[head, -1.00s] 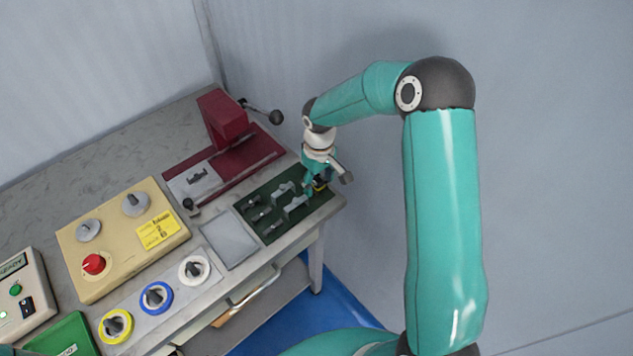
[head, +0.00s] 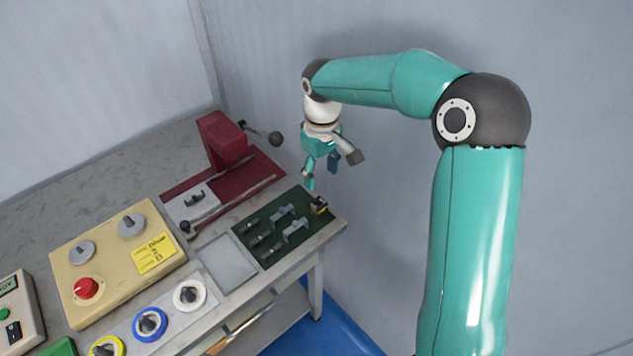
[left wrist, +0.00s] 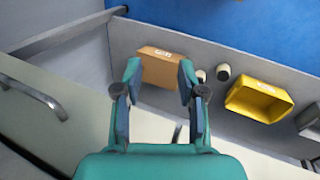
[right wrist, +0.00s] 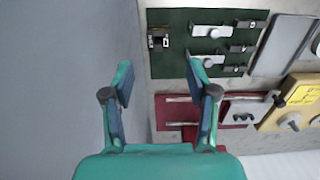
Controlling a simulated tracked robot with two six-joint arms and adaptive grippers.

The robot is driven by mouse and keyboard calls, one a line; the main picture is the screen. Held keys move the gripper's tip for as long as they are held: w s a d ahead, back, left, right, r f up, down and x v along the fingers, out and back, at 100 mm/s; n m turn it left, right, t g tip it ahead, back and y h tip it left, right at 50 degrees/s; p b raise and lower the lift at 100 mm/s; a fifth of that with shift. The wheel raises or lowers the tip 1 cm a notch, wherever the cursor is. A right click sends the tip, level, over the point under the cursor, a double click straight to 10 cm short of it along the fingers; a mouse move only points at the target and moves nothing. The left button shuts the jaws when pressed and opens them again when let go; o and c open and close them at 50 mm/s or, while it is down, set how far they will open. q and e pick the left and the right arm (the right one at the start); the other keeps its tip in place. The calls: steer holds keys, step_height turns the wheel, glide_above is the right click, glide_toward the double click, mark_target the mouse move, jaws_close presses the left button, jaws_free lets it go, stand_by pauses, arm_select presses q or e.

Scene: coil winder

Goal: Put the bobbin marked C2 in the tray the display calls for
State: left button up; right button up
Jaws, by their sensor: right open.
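No marking C2 is readable in any view, so I cannot tell which piece is that bobbin. In the left wrist view two small pale pieces with dark ends, one of them here (left wrist: 223,72), lie between an orange-brown tray (left wrist: 160,66) and a yellow tray (left wrist: 258,100); the tray label is too small to read. My left gripper (left wrist: 159,68) is open, with the orange-brown tray beyond its fingers. My right gripper (head: 320,177) is open and empty above the dark green board (head: 268,250), apart from the small yellow-and-black piece (head: 319,205) at its right corner.
A red machine (head: 222,140) with a ball-ended lever stands behind the board. A beige control box (head: 110,255) and blue, white and yellow-ringed knobs (head: 150,323) are to the left. A box with a small display (head: 12,300) is cut off at the left edge.

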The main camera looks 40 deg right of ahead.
step_height(320, 180, up, 3)
steer(key=s+d+t+b, duration=0.1)
steer(key=s+t+b, duration=0.1)
steer(key=b, duration=0.2)
glide_above(320, 202)
steer(key=s, duration=0.2)
steer(key=f, duration=1)
steer(key=shift+w+f, duration=0.25)
steer(key=shift+w+a+f+p, duration=0.1)
steer(key=shift+w+f+p, duration=0.15)
steer(key=shift+f, duration=0.6)
steer(key=shift+w+d+f+p, duration=0.15)
steer(key=shift+f+p, duration=0.1)
steer(key=shift+f, duration=0.65)
steer(key=shift+w+a+f+p, duration=0.15)
steer(key=shift+w+f+p, duration=0.1)
steer(key=shift+f, duration=0.6)
steer(key=c, duration=1.1)
steer(key=shift+o, duration=0.2)
steer(key=shift+r, duration=0.1)
steer(key=shift+r, duration=0.1)
